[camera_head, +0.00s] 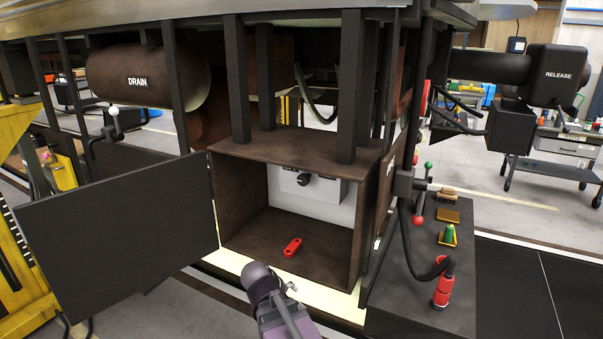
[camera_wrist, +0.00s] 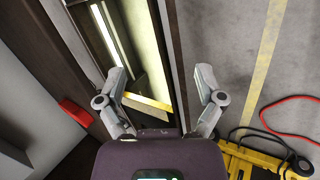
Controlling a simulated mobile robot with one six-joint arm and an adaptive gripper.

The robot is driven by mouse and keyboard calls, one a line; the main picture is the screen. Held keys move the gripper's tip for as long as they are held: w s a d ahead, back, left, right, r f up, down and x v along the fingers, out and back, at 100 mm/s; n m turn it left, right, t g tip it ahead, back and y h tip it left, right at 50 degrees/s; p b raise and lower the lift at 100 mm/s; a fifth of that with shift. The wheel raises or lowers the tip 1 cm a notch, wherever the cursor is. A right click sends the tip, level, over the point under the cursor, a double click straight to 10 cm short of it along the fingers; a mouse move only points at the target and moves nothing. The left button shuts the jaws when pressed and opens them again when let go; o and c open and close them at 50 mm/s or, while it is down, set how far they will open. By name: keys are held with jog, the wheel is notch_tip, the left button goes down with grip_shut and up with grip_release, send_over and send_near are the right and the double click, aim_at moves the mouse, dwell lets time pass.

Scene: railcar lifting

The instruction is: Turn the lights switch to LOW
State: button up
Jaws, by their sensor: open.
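A black rotary knob (camera_head: 304,180), which looks like the lights switch, sits on a pale grey panel (camera_head: 330,191) at the back of an open brown box. Its labels are too small to read. My gripper shows in the wrist view (camera_wrist: 160,84) with its two fingers spread and nothing between them. In the head view only part of my gripper (camera_head: 291,288) shows, at the box's front lower edge, below and in front of the knob and apart from it. I cannot make out the knob in the wrist view.
A red piece (camera_head: 292,247) lies on the box floor and also shows in the wrist view (camera_wrist: 77,112). The box's dark door (camera_head: 118,217) hangs open at left. A bench with a red-gripped hose (camera_head: 442,285) stands at right. The box interior above the red piece is clear.

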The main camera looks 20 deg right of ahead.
jog(key=w+d+r+n+t+h+p, duration=0.2)
jog(key=w+r+n+h+p, duration=0.15)
jog(key=r, duration=0.35)
jog(key=w+d+r+n+t+h+p, duration=0.2)
jog(key=w+r+n, duration=0.15)
jog(key=r, duration=0.35)
jog(key=n+t+h+p, duration=0.3)
jog(key=n+t+p, duration=0.1)
jog(key=n, duration=0.5)
send_near(302, 181)
jog(key=v, duration=0.3)
jog(key=shift+s+f+b, duration=0.1)
jog(key=shift+s+b, duration=0.1)
jog(key=shift+b, duration=0.1)
jog(key=shift+d, duration=0.1)
jog(key=x, duration=1.4)
jog(key=shift+w, duration=0.1)
jog(key=shift+a, duration=0.2)
jog(key=c, duration=1.1)
jog(key=shift+a, duration=0.1)
jog(key=shift+c, duration=0.2)
